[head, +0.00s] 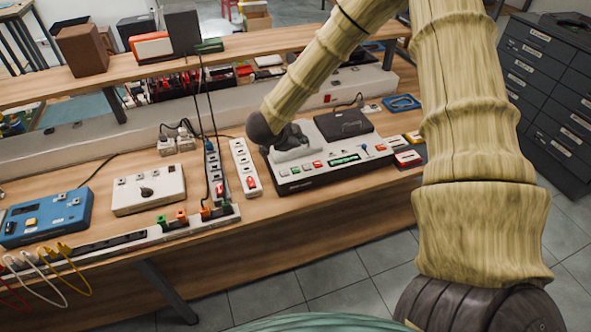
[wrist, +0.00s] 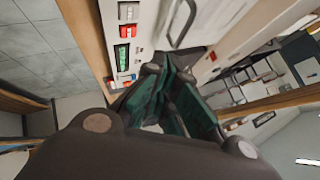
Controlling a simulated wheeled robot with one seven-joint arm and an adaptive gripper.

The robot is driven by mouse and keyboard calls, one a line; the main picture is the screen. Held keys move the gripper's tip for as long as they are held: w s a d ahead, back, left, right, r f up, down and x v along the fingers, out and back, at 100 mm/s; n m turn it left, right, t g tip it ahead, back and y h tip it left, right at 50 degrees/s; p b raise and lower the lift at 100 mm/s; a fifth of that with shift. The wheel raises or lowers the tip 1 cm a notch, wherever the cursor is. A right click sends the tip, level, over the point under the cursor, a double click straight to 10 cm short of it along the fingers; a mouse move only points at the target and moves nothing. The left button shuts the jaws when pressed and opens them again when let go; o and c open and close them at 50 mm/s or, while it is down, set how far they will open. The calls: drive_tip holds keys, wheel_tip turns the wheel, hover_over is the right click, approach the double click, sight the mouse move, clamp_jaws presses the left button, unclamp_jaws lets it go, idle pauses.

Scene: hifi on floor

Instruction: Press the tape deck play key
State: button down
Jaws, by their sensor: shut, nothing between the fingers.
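The tape deck (head: 345,172) is a pale, low unit with a dark front edge on the bench. Its top has small red and green keys (head: 305,166), a green display (head: 344,160) and a black lidded part (head: 343,124). I cannot read which key is play. My gripper (head: 291,142) is shut and empty over the deck's left part, behind the left keys. Contact cannot be judged. In the wrist view my dark green fingers (wrist: 172,88) are together, beside the deck's panel (wrist: 147,35) with its red key (wrist: 127,31) and green display (wrist: 122,58).
A white power strip (head: 244,168) stands close to the deck's left side. A pale box with a dark knob (head: 148,190) and a blue box (head: 48,218) are farther left. Small red-and-white units (head: 408,158) sit at the deck's right. A raised shelf (head: 130,72) runs behind.

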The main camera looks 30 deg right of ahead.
drive_tip(key=b, duration=0.5)
hover_over(298, 170)
drive_tip(key=shift+s+f, duration=0.15)
drive_tip(key=shift+f, duration=3.4)
drive_tip(key=shift+f+b, duration=0.4)
drive_tip(key=shift+f, duration=0.45)
drive_tip(key=shift+f, duration=0.75)
drive_tip(key=shift+r, duration=0.1)
drive_tip(key=shift+r+p, duration=0.45)
drive_tip(key=shift+r, duration=0.25)
drive_tip(key=shift+a+r+p, duration=0.1)
drive_tip(key=shift+r+p, duration=1.8)
drive_tip(key=shift+r, duration=0.65)
drive_tip(key=shift+f, duration=0.1)
